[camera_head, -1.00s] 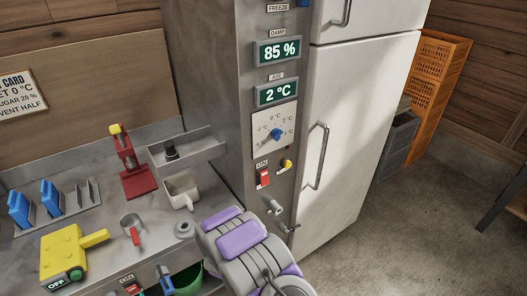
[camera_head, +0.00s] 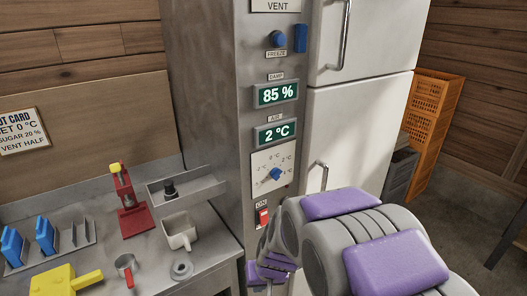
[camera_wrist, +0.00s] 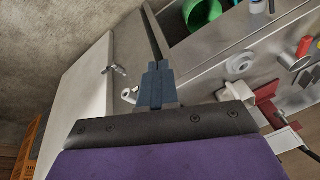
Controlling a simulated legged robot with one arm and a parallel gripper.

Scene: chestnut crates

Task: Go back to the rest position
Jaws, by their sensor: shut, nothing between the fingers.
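My gripper (camera_wrist: 155,85) shows in the wrist view as two blue-grey fingers pressed together, with nothing between them. It is in front of the machine's lower part, apart from the white door (camera_wrist: 82,95) and a small metal tap (camera_wrist: 129,96). In the head view my grey and purple arm fills the lower right and hides the lower part of the panel and door. My gripper's fingertips cannot be made out there. The panel (camera_head: 270,50) shows displays of 85 % and 2 °C, a dial with a blue knob (camera_head: 276,174) and a red switch (camera_head: 264,217).
At left a grey counter (camera_head: 215,247) carries a red press (camera_head: 128,205), a white mug (camera_head: 180,232), a metal cup (camera_head: 127,267) and a yellow tool (camera_head: 58,281). Orange crates (camera_head: 425,125) stand back right. A green bucket (camera_wrist: 203,12) is under the counter.

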